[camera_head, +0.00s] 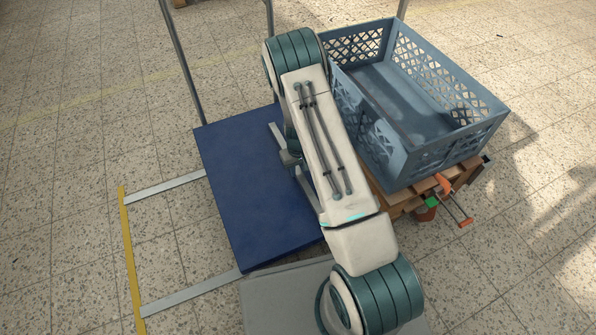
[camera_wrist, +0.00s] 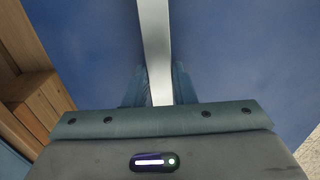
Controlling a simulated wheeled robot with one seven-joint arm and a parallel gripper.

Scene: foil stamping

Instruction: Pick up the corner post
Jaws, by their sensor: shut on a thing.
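The corner post is a pale grey metal bar; in the wrist view the bar (camera_wrist: 155,40) runs from the top edge down between my gripper's fingers (camera_wrist: 157,88). My gripper is shut on it, with a blue finger on either side. The bar's lower end is hidden behind the gripper body. In the head view part of the bar (camera_head: 276,134) shows over the blue deck (camera_head: 240,190), and my arm covers most of it. I cannot tell whether it touches the deck.
Upright grey posts (camera_head: 181,60) stand at the deck's edges. A blue-grey crate (camera_head: 425,157) sits on a wooden support (camera_head: 400,203) to the right, close to my arm. Clamps with orange handles (camera_head: 444,184) stick out there. A yellow bar (camera_head: 131,265) with metal strips lies left.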

